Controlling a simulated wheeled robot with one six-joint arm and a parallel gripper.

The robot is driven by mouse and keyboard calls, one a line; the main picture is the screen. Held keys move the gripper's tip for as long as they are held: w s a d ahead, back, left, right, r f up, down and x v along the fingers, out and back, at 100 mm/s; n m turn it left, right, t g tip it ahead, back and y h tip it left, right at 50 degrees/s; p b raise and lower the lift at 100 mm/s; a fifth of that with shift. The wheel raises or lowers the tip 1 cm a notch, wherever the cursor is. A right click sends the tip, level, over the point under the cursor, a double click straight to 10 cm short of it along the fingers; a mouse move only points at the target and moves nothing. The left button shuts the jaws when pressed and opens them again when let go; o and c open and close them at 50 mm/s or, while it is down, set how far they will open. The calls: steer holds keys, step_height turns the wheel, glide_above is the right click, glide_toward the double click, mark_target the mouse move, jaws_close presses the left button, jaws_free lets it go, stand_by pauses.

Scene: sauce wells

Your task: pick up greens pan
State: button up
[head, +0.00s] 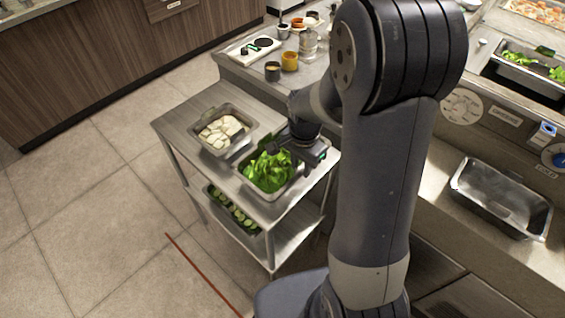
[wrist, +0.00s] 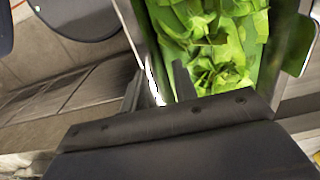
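The greens pan (head: 241,172) is a steel pan full of bright green leaves, standing on the right part of the steel cart's top. My gripper (head: 302,150) is at its right far side, low over the rim; my arm hides part of that area in the head view. In the wrist view the pan's wall (wrist: 152,72) runs between my two fingers (wrist: 158,88). One finger is outside the pan and the other is on the leaf side. The fingers are apart, with a visible gap around the wall.
A pan of pale slices (head: 204,145) stands to the left on the cart top (head: 180,122). A pan of green slices (head: 232,208) is on the lower shelf. An empty steel pan (head: 500,198) sits on the right counter. Yellow and dark cups (head: 289,61) stand on the back counter.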

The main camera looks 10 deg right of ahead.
jaws_close()
stand_by(1.2)
